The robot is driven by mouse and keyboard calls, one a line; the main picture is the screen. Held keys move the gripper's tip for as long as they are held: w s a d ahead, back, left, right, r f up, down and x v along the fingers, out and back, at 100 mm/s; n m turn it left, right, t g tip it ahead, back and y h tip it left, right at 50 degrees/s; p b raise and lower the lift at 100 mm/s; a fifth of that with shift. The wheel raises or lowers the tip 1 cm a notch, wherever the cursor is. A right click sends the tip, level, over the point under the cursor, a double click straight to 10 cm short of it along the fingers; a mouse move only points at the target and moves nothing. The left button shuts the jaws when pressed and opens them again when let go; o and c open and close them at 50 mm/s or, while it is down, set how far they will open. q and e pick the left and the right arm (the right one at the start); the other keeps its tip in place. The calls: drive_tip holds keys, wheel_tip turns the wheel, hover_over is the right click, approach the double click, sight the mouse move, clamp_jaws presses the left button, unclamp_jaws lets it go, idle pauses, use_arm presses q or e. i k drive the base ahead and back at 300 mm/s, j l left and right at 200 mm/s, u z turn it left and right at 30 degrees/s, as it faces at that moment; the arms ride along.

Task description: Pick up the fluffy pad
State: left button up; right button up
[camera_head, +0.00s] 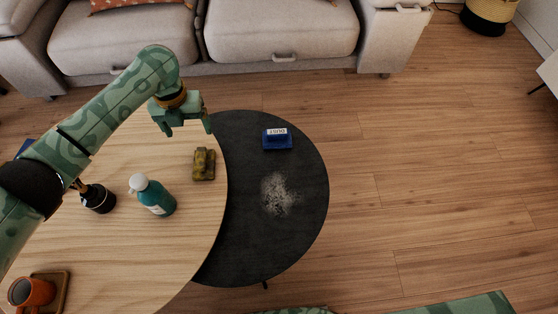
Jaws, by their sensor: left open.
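A small mottled olive-yellow pad (204,164) with a fuzzy look lies near the right edge of the light wooden tabletop (130,250). My left gripper (189,131) is open and empty, with its fingers pointing down. In the picture it is just above and to the left of the pad, apart from it. A blue block (277,142) with a white lettered label sits on the black tabletop (300,240) to the right; I cannot tell what it is. My right gripper is not in view.
A grey-white powdery patch (279,194) marks the black tabletop. A sofa (280,30) is behind. The wooden floor (430,170) at right is clear.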

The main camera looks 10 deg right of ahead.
sight(277, 138)
drive_tip(key=i+l+u, duration=0.1)
drive_tip(key=l, duration=0.2)
drive_tip(key=i+l, duration=0.2)
drive_tip(key=l, duration=0.15)
drive_tip(key=i+l+u, duration=0.15)
drive_tip(key=l, duration=0.2)
drive_tip(key=i+l, duration=0.15)
drive_tip(key=l, duration=0.2)
drive_tip(key=u, duration=0.05)
